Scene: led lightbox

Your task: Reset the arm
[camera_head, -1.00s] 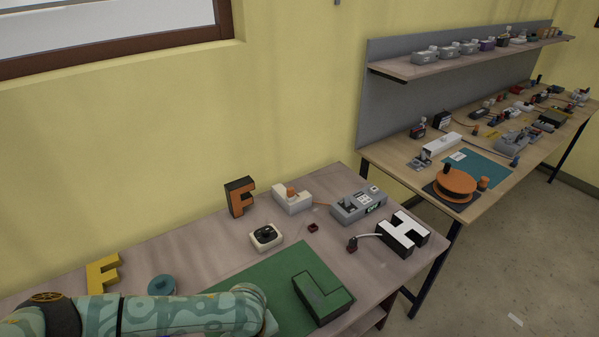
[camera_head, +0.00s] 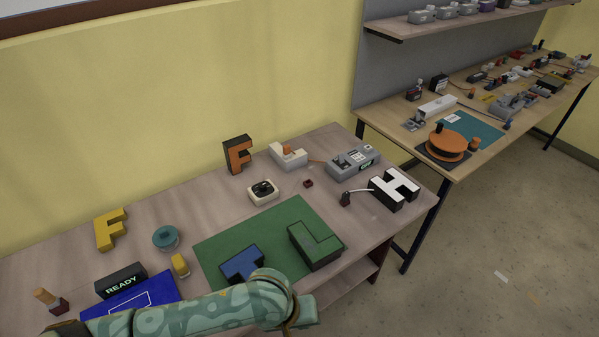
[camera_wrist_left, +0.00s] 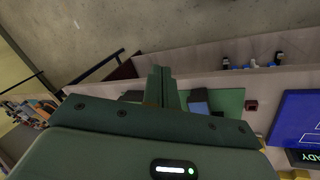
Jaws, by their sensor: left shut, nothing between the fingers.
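My left arm (camera_head: 200,308), in a green patterned cover, comes in from the left along the bottom of the head view and bends at the table's front edge. My left gripper (camera_wrist_left: 161,82) shows in the left wrist view with its two fingers together and nothing between them. It points across the table's front edge, with the green mat (camera_wrist_left: 229,101) behind it. The gripper's fingertips cannot be made out in the head view. My right gripper is in neither view.
The table holds a green mat (camera_head: 215,243) with a green L block (camera_head: 316,247) and a blue block (camera_head: 241,263). Around it stand a yellow F (camera_head: 110,230), an orange F (camera_head: 238,155), a white H (camera_head: 395,187), a READY box (camera_head: 121,281) and a blue mat (camera_head: 165,289).

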